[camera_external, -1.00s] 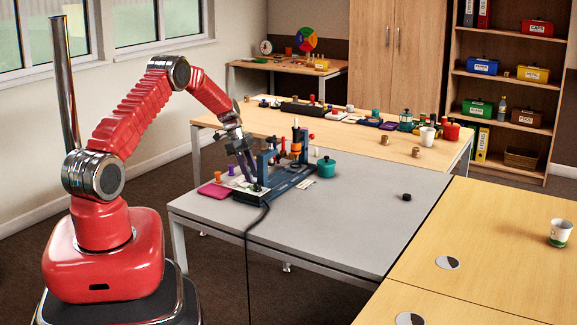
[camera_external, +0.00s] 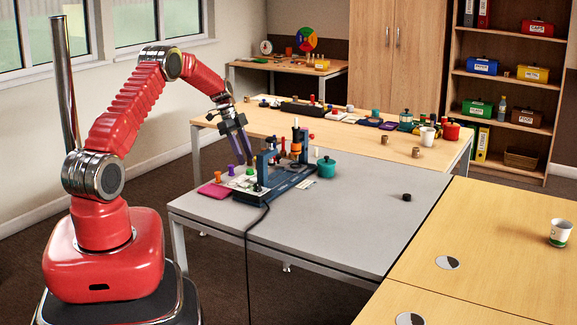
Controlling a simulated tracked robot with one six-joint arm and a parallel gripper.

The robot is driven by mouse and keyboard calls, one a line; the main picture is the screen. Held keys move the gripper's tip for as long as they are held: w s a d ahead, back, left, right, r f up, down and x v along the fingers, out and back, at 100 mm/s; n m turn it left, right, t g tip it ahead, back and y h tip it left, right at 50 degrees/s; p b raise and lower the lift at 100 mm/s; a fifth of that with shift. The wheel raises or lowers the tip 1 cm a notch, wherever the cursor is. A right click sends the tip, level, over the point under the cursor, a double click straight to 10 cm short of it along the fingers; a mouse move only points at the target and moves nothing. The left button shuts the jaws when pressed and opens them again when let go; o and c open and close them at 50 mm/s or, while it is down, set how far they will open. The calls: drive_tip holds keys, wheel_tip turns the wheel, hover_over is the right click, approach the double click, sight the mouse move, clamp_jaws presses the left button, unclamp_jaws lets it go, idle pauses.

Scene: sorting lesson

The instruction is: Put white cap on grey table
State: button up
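The grey table (camera_external: 345,228) stands in the middle, with a dark blue device (camera_external: 283,181) at its back left. I cannot pick out the white cap for certain. A small pale round piece (camera_external: 258,187) sits at the front left of the device, too small to identify. My gripper (camera_external: 243,162) points down above the left part of the device, near the colored pegs. Its two dark fingers show a gap between them, and I see nothing held there.
A purple peg (camera_external: 231,170), an orange peg and a magenta pad (camera_external: 214,190) lie left of the device. A teal pot (camera_external: 326,167) stands right of it, and a black cap (camera_external: 407,197) lies farther right. The table's front middle is clear. A black cable (camera_external: 247,250) hangs over the edge.

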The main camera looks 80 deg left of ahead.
drive_tip(key=v, duration=0.4)
drive_tip(key=shift+r, duration=0.15)
idle(0.7)
drive_tip(key=w+d+r+n+y, duration=0.1)
drive_tip(key=d+r, duration=0.6)
drive_tip(key=d, duration=0.3)
drive_tip(key=w+d+r+n, duration=0.1)
drive_tip(key=d+r+n, duration=0.1)
drive_tip(key=d+r, duration=0.6)
drive_tip(key=w+d+r+n+y, duration=0.1)
drive_tip(key=d+r, duration=0.4)
drive_tip(key=d, duration=0.8)
drive_tip(key=s+d+r+n+y, duration=0.1)
drive_tip(key=s+d+r, duration=0.1)
drive_tip(key=s+d, duration=0.35)
drive_tip(key=s+d+r+n, duration=0.1)
drive_tip(key=s+d, duration=0.2)
drive_tip(key=d, duration=0.5)
drive_tip(key=s+d+f+n+t, duration=0.2)
drive_tip(key=s+d, duration=0.7)
drive_tip(key=s, duration=0.2)
drive_tip(key=shift+d+f, duration=0.2)
drive_tip(key=shift+f, duration=0.1)
